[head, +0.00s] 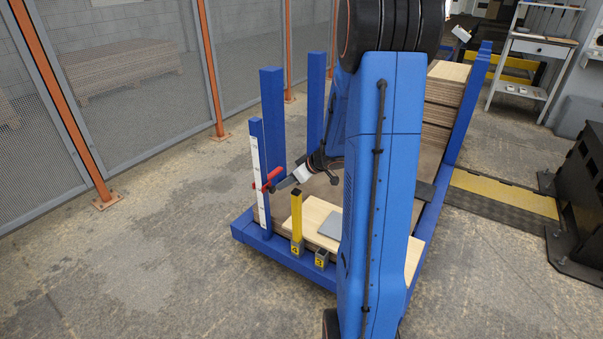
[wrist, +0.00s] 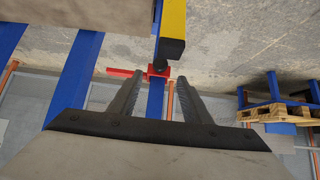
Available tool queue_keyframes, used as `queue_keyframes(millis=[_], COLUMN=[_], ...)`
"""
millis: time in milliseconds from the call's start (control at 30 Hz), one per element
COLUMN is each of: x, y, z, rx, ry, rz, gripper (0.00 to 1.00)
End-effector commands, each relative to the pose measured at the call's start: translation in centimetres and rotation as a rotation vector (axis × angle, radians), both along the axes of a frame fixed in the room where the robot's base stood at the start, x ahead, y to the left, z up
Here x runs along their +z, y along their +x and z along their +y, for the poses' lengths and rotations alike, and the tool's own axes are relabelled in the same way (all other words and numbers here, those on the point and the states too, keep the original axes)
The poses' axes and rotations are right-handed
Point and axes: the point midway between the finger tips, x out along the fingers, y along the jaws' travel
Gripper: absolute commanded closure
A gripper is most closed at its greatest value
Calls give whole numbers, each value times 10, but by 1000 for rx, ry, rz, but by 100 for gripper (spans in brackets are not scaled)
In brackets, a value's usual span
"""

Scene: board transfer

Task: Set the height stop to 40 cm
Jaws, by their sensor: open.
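The height stop (head: 268,180) is a red slider with a red handle on a blue post bearing a white scale (head: 259,183), at the rack's near left corner. It sits around the middle of the scale; the numbers are too small to read. In the wrist view the red stop (wrist: 152,72) has a dark round knob (wrist: 160,65). My gripper (head: 279,185) is just right of the stop in the head view. In the wrist view its open fingers (wrist: 160,78) point at the stop, one on each side of the knob. Contact cannot be told.
A yellow post (head: 296,214) stands beside the scale post; it also shows in the wrist view (wrist: 173,22). Blue uprights (head: 273,120) rise behind. Light boards (head: 315,214) and a grey plate (head: 331,224) lie in the blue rack (head: 290,262). Open floor lies left.

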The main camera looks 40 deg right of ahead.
Motion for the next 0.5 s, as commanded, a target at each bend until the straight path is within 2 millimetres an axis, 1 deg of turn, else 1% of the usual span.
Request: queue_keyframes(millis=[33, 200, 400, 500], x=[8, 29, 49, 56], y=[-6, -26, -46, -52], z=[-3, -10, -17, -19], rx=[-1, -1, -1, 0], ry=[-3, -3, -1, -1], rz=[-3, -3, -2, -2], gripper=[56, 56, 56, 56])
